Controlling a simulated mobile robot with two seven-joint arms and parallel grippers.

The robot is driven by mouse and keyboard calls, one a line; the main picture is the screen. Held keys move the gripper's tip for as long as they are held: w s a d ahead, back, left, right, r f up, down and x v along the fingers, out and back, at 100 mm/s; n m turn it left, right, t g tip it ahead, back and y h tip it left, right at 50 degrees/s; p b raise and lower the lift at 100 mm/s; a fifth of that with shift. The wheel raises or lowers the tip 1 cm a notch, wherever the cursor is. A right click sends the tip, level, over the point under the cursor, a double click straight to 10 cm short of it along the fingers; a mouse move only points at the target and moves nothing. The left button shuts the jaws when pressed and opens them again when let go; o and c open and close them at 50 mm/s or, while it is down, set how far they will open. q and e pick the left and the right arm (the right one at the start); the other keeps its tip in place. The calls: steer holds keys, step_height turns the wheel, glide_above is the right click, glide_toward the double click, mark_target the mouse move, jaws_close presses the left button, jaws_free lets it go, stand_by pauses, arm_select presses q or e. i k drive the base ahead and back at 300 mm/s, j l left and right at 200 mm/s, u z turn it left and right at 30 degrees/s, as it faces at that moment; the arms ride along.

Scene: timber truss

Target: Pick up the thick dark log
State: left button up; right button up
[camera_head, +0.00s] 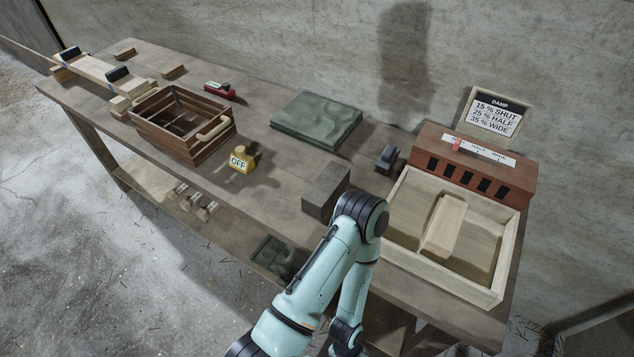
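No round dark log shows plainly. A thick, dark grey-brown block (325,188) lies on the workbench (270,168) near the middle, just behind my teal arm. The arm's joint covers part of its right end. A paler, light-wood block (445,226) lies in the open wooden tray (453,288) at the right. One teal arm of mine rises from the bottom and bends back down. Its gripper does not show, and neither does my other gripper.
A slatted dark crate (182,143) with a pale rod on its rim stands left, near a yellow "OFF" block (241,160). A folded green cloth (317,120) lies behind. A brick-red slotted box (474,165) and a "DAMP" sign (496,114) stand behind the tray.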

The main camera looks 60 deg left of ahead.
mark_target(318, 200)
steer(key=k+j, duration=0.3)
steer(key=j, duration=0.2)
steer(key=k+j+z, duration=0.15)
steer(key=k+j, duration=0.15)
steer(key=j, duration=0.15)
